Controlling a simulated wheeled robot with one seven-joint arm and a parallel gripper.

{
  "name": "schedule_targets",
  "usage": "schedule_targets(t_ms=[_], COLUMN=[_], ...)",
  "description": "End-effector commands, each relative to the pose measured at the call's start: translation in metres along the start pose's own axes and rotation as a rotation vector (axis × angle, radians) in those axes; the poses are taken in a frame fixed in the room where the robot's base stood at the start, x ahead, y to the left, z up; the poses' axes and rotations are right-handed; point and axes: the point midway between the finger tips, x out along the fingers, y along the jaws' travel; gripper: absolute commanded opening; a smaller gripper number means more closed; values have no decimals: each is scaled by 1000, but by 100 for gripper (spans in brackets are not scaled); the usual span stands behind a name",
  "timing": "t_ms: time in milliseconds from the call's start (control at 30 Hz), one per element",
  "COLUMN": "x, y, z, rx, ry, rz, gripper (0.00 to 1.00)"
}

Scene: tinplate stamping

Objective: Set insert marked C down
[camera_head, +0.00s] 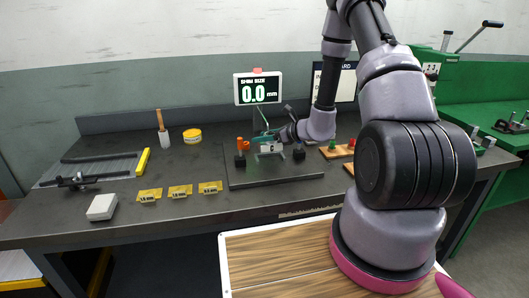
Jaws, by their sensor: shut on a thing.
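My gripper (268,139) is at the end of my arm, low over a dark base plate (285,178) on the workbench. It is small in view and partly hidden by its own wrist. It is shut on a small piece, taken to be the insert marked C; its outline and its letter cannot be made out. A small light grey block (270,148) shows just under the fingers. Whether the held piece touches the plate or fixture cannot be told.
An orange-topped post (240,150) stands left of the gripper and a dark knob (299,153) right of it. A display (258,89) reads 0.0 mm.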

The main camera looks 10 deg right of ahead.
Motion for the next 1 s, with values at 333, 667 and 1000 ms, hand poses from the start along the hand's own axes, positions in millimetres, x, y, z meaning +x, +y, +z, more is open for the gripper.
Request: schedule_targets(t_ms=[333,667,1000], x=[15,20,20], y=[-1,-1,-1], z=[-37,-47,-50], rx=[2,-2,-1], ry=[0,-2,0], rz=[-1,-2,-2], gripper=[0,0,88])
